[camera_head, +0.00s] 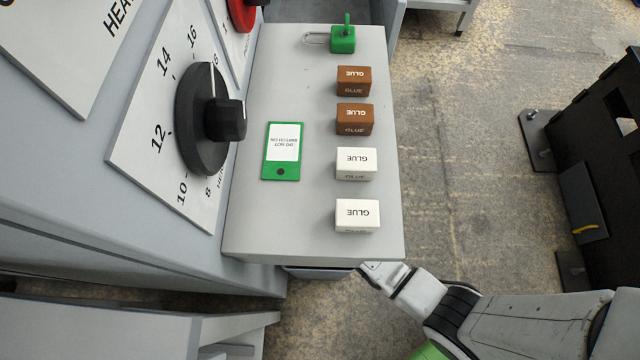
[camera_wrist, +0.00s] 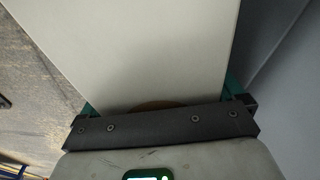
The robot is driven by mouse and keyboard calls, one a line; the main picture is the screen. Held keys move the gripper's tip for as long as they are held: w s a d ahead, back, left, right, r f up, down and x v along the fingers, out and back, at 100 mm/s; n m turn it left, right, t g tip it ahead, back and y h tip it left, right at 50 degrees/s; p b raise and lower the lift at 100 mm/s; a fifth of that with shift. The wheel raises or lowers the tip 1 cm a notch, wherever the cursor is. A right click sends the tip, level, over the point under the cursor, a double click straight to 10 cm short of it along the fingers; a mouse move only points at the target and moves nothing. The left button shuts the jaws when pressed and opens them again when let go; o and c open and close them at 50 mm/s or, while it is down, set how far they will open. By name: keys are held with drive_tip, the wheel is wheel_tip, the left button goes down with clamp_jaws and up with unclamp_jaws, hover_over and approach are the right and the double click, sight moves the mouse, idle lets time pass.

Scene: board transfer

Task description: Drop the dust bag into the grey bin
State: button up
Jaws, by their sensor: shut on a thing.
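In the head view my wrist reaches to the near edge of the grey shelf, and the shelf hides most of my gripper (camera_head: 372,274). I cannot make out the grey bin for certain.
The grey shelf (camera_head: 300,225) carries white and brown glue boxes, a green-framed card (camera_head: 282,150) and a green padlock (camera_head: 343,40). A dial panel (camera_head: 150,140) stands left. Grey panels (camera_head: 90,325) lie bottom left. A black frame (camera_head: 600,150) stands right, with open floor between.

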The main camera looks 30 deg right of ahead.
drive_tip(key=shift+f, duration=0.1)
drive_tip(key=o, duration=1)
drive_tip(key=shift+o, duration=0.2)
drive_tip(key=r+p, duration=0.1)
drive_tip(key=r, duration=0.2)
drive_tip(key=r+p, duration=0.1)
drive_tip(key=r, duration=0.3)
drive_tip(key=s+r+p, duration=0.1)
drive_tip(key=r+p, duration=0.1)
drive_tip(key=r, duration=0.1)
drive_tip(key=shift+s+a+r, duration=0.1)
drive_tip(key=shift+a+r, duration=0.15)
drive_tip(key=shift+r, duration=0.15)
drive_tip(key=shift+s+f, duration=0.1)
